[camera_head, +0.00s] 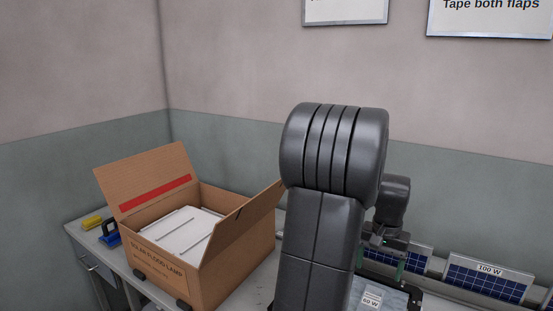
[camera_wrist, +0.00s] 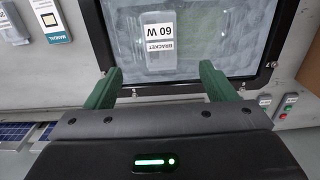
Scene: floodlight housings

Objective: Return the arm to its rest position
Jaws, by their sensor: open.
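My arm stands in the middle of the head view and hides part of the bench behind it. My gripper (camera_head: 383,258) shows to the right of the arm's upper link, pointing down at the bench. In the wrist view my gripper (camera_wrist: 160,86) has its two green fingers spread apart with nothing between them. Beyond the fingertips lies a dark-framed tray (camera_wrist: 268,40) with a grey lining. A grey bracket (camera_wrist: 160,62) with a white label reading "BRACKET 60 W" lies in it, apart from the fingers. The tray (camera_head: 398,300) also shows in the head view.
An open cardboard box (camera_head: 235,273) marked for solar flood lamps stands left, flaps raised, with white pieces (camera_head: 182,232) inside. A yellow item (camera_head: 92,221) and a blue item (camera_head: 110,234) lie beside it. Solar panels (camera_head: 487,281) stand along the right back. The air above the bench is free.

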